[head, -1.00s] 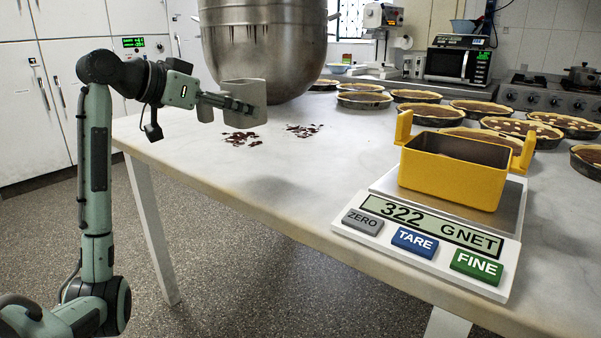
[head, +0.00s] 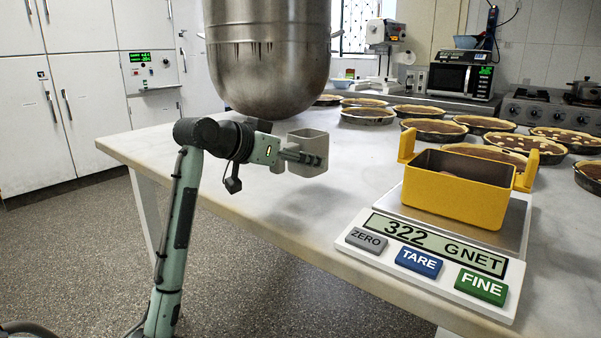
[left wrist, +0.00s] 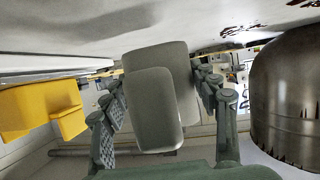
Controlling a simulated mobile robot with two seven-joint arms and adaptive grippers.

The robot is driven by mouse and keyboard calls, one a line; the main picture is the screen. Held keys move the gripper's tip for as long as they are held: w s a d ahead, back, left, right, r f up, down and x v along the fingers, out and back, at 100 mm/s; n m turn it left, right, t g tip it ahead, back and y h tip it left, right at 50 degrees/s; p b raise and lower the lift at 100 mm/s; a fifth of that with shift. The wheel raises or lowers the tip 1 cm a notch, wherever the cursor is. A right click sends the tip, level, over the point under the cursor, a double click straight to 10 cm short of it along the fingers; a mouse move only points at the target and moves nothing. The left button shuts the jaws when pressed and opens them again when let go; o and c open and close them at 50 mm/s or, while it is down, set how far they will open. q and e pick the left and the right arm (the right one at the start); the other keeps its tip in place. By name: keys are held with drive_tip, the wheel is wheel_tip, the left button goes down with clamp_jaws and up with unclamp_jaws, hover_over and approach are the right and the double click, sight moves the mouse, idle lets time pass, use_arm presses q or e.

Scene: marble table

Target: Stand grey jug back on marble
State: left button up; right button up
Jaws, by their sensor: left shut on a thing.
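The grey jug (head: 314,145) is held in my left gripper (head: 301,156) near the middle of the head view. Its open top faces up and it looks about upright. One dark finger lies across its near side. In the left wrist view the jug (left wrist: 160,98) sits between the two fingers of my left gripper (left wrist: 160,100), one on each side. The marble table (head: 300,210) is below and behind it. I cannot tell whether the jug's base touches the marble. My right gripper is not in view.
A large steel mixing bowl (head: 268,60) hangs just behind the jug. A scale (head: 375,250) bearing a yellow tin (head: 460,195) stands to the right. Several tarts (head: 430,130) fill the back right. Dark flakes (left wrist: 240,30) lie on the table. Marble between jug and scale is clear.

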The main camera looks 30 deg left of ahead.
sight(296, 173)
use_arm(q)
wheel_tip(296, 173, down, 2)
drive_tip(key=shift+f, duration=0.15)
drive_tip(key=shift+f+p, duration=0.35)
drive_tip(key=shift+f, duration=0.2)
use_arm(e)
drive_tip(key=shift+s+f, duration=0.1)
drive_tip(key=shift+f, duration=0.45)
use_arm(q)
drive_tip(key=shift+f, duration=0.1)
drive_tip(key=o, duration=1.3)
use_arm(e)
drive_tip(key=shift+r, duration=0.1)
use_arm(q)
drive_tip(key=shift+f, duration=0.1)
